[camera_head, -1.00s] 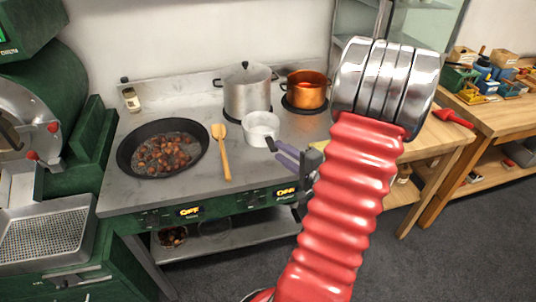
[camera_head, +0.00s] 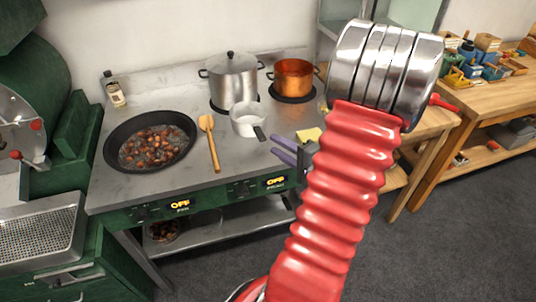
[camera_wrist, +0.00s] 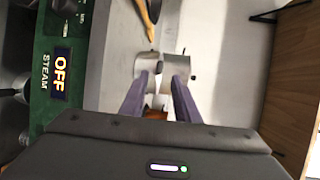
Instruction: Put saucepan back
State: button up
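The small pale metal saucepan (camera_head: 246,122) stands on the grey stove top in the head view, in front of the large lidded pot. Its short dark handle points right and toward the front, at my gripper. In the wrist view my gripper (camera_wrist: 155,80) points at two metal vessels past the fingertips; which is the saucepan is not certain.
The lidded pot (camera_head: 234,80) and copper pot (camera_head: 293,77) stand on dark burners behind. A pan of chestnuts (camera_head: 110,155) and a wooden spoon (camera_head: 211,144) lie left. A yellow item (camera_head: 309,134) lies beyond my gripper. A wooden bench (camera_head: 470,115) stands right.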

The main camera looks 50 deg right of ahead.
jog(key=w+a+r+n+g+y, duration=0.2)
jog(key=a+n+y, duration=0.15)
jog(key=a, duration=0.55)
jog(key=w+a+r+n+g+y, duration=0.1)
jog(key=w+a+n+g+y, duration=0.2)
jog(key=a, duration=0.6)
jog(key=w+a+r+n+g+y, duration=0.2)
jog(key=a+n+y, duration=0.2)
jog(key=a, duration=0.5)
jog(key=s+a+n+g+h, duration=0.2)
jog(key=s+a+n+g, duration=0.45)
jog(key=a, duration=0.45)
notch_tip(320, 180, up, 8)
jog(key=s+n+t+h, duration=0.2)
jog(key=n+t+h, duration=0.1)
jog(key=n+h, duration=0.1)
jog(key=shift+s+a+f+h, duration=0.25)
jog(key=shift+s+h, duration=0.1)
jog(key=shift+h, duration=0.3)
